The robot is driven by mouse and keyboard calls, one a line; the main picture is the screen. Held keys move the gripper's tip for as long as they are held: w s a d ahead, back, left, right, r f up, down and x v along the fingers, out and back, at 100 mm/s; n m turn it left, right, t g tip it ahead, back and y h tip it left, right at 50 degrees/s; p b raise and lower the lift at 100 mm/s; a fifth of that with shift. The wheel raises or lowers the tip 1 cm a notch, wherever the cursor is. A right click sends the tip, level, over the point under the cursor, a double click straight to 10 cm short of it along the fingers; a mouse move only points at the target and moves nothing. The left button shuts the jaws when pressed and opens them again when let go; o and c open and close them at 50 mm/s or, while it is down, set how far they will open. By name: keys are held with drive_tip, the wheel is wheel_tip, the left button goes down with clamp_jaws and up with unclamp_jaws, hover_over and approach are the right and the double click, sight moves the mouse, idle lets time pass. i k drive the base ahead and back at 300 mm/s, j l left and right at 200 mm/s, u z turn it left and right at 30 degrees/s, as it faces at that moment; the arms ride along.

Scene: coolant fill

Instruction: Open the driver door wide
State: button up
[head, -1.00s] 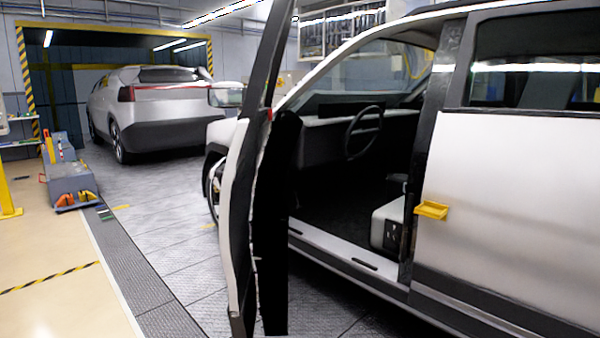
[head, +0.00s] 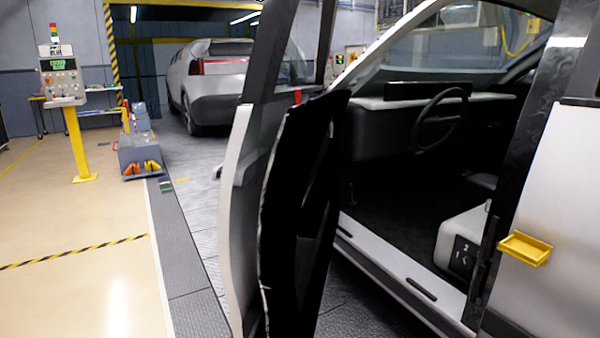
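The driver door (head: 255,190) of the near white car stands open, swung well out from the body and seen almost edge-on, with its dark inner panel facing the cabin. The door opening beside it shows the steering wheel (head: 440,118), the dashboard and the light sill (head: 400,275). Whether the door is at its full stop cannot be told. My gripper and arm are not in view, so no contact with the door shows.
A yellow tray (head: 525,248) sticks out from the rear door. A second silver car (head: 208,85) stands behind. A control panel (head: 62,80) on a yellow post and a grey unit (head: 139,150) stand left. The beige floor (head: 80,215) at left is mostly clear.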

sight(275, 242)
drive_tip(key=i+j+z, duration=0.15)
drive_tip(key=j, duration=0.25)
drive_tip(key=i+j+z, duration=0.2)
drive_tip(key=j, duration=0.25)
drive_tip(key=i+j+z, duration=0.15)
drive_tip(key=j, duration=0.3)
drive_tip(key=i+j+z, duration=0.15)
drive_tip(key=j, duration=0.35)
drive_tip(key=i+j+z, duration=0.15)
drive_tip(key=j, duration=0.35)
drive_tip(key=j+z, duration=0.2)
drive_tip(key=j, duration=0.3)
drive_tip(key=k+l+z, duration=0.1)
drive_tip(key=l, duration=0.3)
drive_tip(key=k+l+z, duration=0.1)
drive_tip(key=l, duration=0.3)
drive_tip(key=k+l, duration=0.15)
drive_tip(key=l, duration=0.3)
drive_tip(key=k+l+z, duration=0.15)
drive_tip(key=l, duration=0.25)
drive_tip(key=i+j, duration=0.4)
